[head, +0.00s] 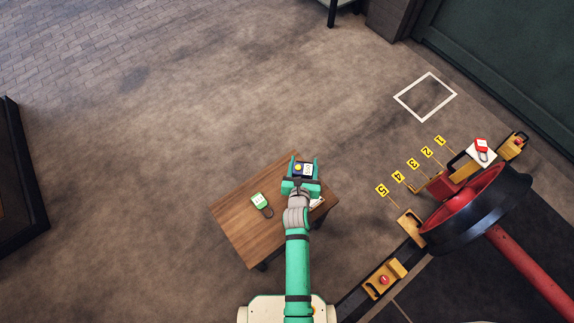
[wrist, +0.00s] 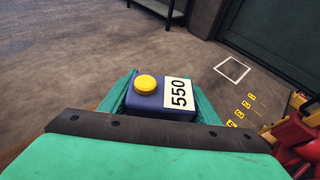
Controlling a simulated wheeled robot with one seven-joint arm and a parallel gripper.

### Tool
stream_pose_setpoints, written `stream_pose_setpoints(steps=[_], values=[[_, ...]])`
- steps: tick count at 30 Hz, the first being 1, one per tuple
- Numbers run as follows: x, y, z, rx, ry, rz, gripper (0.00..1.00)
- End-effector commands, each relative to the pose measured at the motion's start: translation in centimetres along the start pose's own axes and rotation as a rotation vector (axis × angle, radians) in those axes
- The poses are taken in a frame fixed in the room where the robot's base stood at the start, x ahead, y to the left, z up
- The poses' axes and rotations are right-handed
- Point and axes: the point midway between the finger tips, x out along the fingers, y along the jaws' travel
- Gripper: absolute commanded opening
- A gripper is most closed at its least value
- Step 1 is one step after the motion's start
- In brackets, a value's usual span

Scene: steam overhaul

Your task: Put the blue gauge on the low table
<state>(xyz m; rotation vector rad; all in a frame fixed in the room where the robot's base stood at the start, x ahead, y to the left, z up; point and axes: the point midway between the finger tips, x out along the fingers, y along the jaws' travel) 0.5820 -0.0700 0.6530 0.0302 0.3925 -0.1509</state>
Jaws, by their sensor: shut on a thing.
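The blue gauge (wrist: 150,105) is a dark blue block with a round yellow cap and a white label reading 550. My gripper (head: 302,172) is shut on it, with a green finger on each side. The gauge (head: 304,169) also shows in the head view between the fingers. The low table (head: 243,222) is a brown wooden one below my arm. The gripper and gauge appear over its far right part. I cannot tell whether the gauge touches the tabletop.
A green padlock-shaped tag (head: 260,202) lies on the table left of my arm. A small pale item (head: 317,202) is partly hidden right of my wrist. At right stand a red and black wheel (head: 475,208) and yellow number markers (head: 412,164).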

Motion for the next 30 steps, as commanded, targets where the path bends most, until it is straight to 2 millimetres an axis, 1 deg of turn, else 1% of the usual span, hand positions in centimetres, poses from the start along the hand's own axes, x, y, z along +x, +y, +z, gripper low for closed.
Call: stream_pose_setpoints(steps=[1, 5, 8, 15, 18, 22, 26, 30], values=[[0.7, 0.6, 0.1, 0.001, -0.003, -0.003, 0.22], [2.2, 2.2, -0.3, 0.001, -0.004, -0.004, 0.22], [3.1, 2.9, -1.4, 0.002, 0.000, -0.006, 0.22], [5.2, 4.5, -3.2, 0.002, -0.003, -0.006, 0.22], [5.9, 5.1, -3.9, 0.001, -0.002, -0.008, 0.22], [6.4, 5.6, -4.3, 0.001, -0.003, -0.006, 0.22], [6.6, 5.8, -4.5, 0.001, -0.004, -0.005, 0.22], [7.1, 6.0, -5.3, 0.000, -0.002, -0.008, 0.22]])
